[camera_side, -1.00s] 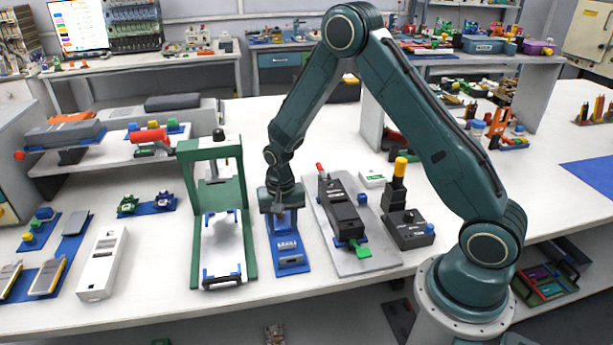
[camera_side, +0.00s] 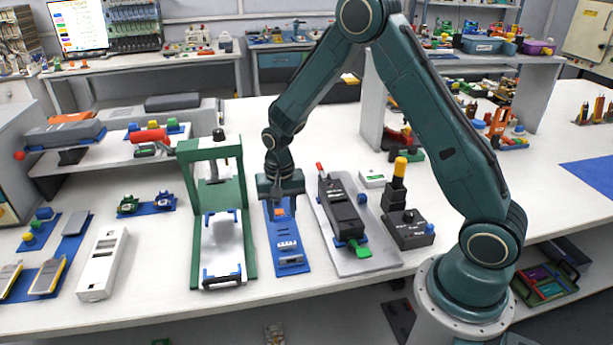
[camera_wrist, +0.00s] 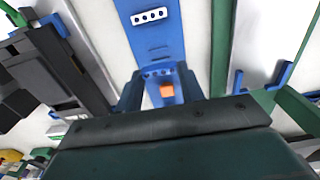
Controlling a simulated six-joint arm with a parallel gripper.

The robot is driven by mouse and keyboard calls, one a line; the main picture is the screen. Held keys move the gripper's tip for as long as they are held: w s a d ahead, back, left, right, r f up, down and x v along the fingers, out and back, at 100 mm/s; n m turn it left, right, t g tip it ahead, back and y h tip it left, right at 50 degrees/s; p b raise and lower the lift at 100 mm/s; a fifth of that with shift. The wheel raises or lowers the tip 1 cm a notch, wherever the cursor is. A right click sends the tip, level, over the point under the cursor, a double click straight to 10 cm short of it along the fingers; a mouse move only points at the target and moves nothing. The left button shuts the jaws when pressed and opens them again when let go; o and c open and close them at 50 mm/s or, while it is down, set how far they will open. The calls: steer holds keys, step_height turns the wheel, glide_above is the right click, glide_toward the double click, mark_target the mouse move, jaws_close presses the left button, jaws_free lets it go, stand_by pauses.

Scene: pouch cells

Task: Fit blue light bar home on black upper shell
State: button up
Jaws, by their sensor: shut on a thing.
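The black upper shell (camera_side: 343,212) lies on a grey plate to the right of my gripper (camera_side: 280,208). A dark body at the left of the wrist view (camera_wrist: 45,75) looks like this shell. My gripper is over the far part of a blue tray (camera_side: 291,266), its fingers pointing down. The bar is mostly hidden in the side view.
A green press frame (camera_side: 186,215) holding a white part stands left of the tray. The grey plate (camera_side: 372,262) carries a green tab. A white dotted bar (camera_wrist: 149,16) lies on the tray.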

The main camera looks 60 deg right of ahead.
step_height(320, 180, up, 16)
stand_by(0.5)
stand_by(0.4)
steer(key=s+d+f, duration=0.7)
steer(key=s+d, duration=0.2)
steer(key=d, duration=0.3)
steer(key=shift+s+d+f, duration=0.2)
steer(key=shift+d+f, duration=0.05)
steer(key=shift+d, duration=0.05)
steer(key=shift+f, duration=0.1)
steer(key=shift+f, duration=2.75)
steer(key=shift+f, duration=0.8)
steer(key=shift+r, duration=0.5)
stand_by(0.8)
